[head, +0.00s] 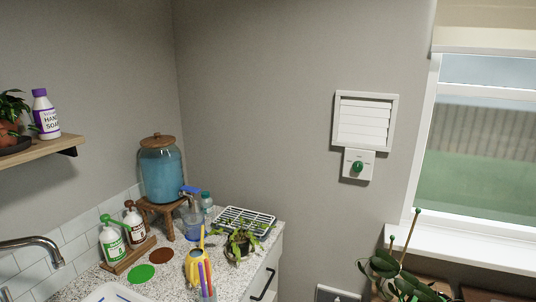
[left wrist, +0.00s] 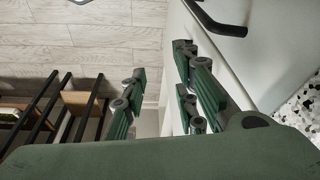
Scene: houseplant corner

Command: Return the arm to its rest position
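My left gripper (left wrist: 160,72) shows in the left wrist view, with its dark green and grey fingers apart. Nothing is between the fingers. It hangs beside the pale cabinet front, with wood-look floor beyond it. Neither of my arms or grippers shows in the head view. My right gripper is in no frame.
In the left wrist view a black handle (left wrist: 217,24) and a dark-barred rack (left wrist: 65,108) flank the gripper.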

